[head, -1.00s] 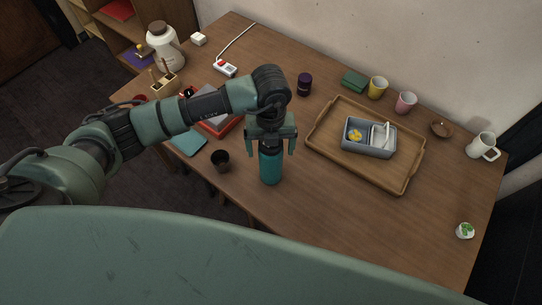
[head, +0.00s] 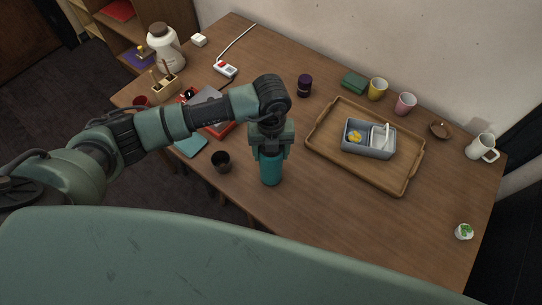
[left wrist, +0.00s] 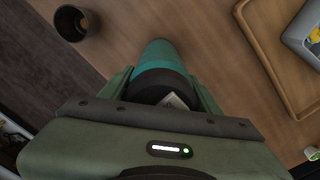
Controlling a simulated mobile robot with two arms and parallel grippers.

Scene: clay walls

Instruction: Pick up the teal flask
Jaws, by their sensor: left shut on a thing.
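The teal flask (head: 271,169) stands upright on the wooden table, near its front edge. My left gripper (head: 270,151) is above it with its fingers down on both sides of the flask's upper part, shut on it. In the left wrist view the flask (left wrist: 158,57) shows its teal body and dark top between the two fingers of the gripper (left wrist: 163,84). The flask's top is hidden by the gripper in the head view. My right gripper is not in view.
A dark cup (head: 221,162) stands just left of the flask. A wooden tray (head: 316,146) with a grey box (head: 369,151) lies to the right. A purple jar (head: 304,86) stands behind. The table's front right is mostly clear.

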